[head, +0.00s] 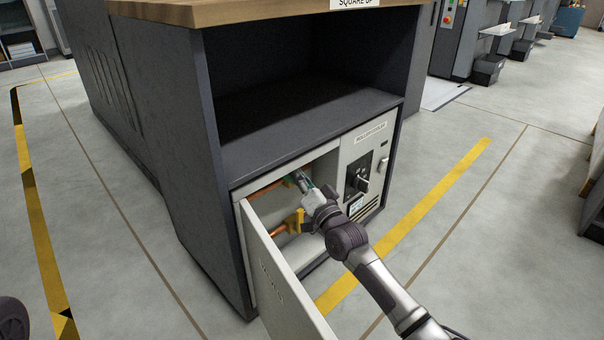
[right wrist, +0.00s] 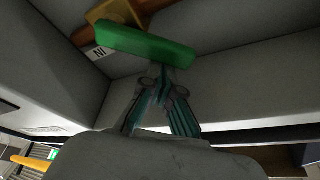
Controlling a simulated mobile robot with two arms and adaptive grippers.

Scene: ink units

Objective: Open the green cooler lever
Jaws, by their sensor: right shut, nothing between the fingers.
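The green lever (right wrist: 145,45) is a flat bar on a brass valve body (right wrist: 118,12), beside a small label reading IN, in the right wrist view. My right gripper (right wrist: 162,75) is shut and empty, its fingertips together at the lever's lower edge; I cannot tell whether they touch it. In the head view my right arm reaches into the open cabinet compartment, and the gripper (head: 300,178) is up by the upper copper pipe; the lever is mostly hidden there. A yellow lever (head: 295,221) sits on the lower pipe. My left gripper is not in view.
The compartment's door (head: 277,270) stands open toward me, left of my arm. A control panel with a black rotary switch (head: 358,180) is right of the opening. An empty shelf (head: 300,115) lies above. The floor to the right is clear.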

